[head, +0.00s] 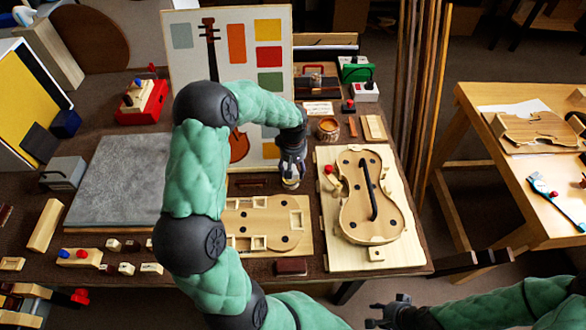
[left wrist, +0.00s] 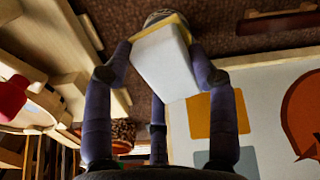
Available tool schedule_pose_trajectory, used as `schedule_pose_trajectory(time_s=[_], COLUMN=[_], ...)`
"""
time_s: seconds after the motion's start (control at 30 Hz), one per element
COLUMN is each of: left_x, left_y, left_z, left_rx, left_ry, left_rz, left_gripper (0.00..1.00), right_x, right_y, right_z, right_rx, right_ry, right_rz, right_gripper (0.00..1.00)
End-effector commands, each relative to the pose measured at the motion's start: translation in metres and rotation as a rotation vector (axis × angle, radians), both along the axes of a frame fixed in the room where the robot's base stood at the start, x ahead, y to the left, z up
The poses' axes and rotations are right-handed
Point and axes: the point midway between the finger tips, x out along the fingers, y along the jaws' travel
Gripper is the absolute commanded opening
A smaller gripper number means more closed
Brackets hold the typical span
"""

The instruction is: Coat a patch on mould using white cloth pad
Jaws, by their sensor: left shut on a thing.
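The mould (head: 262,222) is a pale flat wooden plate with rectangular cutouts and dark round holes, lying in the middle of the bench. My left gripper (head: 291,170) is above the bench just beyond the mould's far right corner. It is shut on the white cloth pad (left wrist: 163,62), a white block with a yellowish edge. In the head view only a small pale bit of the pad (head: 291,184) shows below the fingers. The pad appears apart from the mould. My right gripper (head: 388,312) is empty, fingers apart, low in front of the bench. My left arm hides the mould's left end.
A wooden board with a violin-shaped body (head: 356,216) lies right of the mould. A poster board (head: 205,60) stands behind my left gripper. A grey slab (head: 118,180) lies left. Small blocks line the front left. A speckled cup (head: 328,129) stands beyond the gripper.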

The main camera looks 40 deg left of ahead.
Motion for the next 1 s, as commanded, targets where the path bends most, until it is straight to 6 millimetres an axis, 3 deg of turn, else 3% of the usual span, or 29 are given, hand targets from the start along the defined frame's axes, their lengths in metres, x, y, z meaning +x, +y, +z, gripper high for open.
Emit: schedule_pose_trajectory(time_s=[0.7, 1.0], left_x=[0.0, 0.0], left_y=[0.0, 0.0], left_z=[0.051, 0.053], left_rx=[0.001, 0.001], left_ry=[-0.001, -0.001], left_rz=[-0.001, -0.001], left_gripper=[0.31, 0.31], right_x=[0.0, 0.0], right_y=[0.0, 0.0], right_z=[0.034, 0.034], right_rx=[0.0, 0.0], right_ry=[0.0, 0.0], right_rz=[0.0, 0.0], right_gripper=[0.4, 0.4])
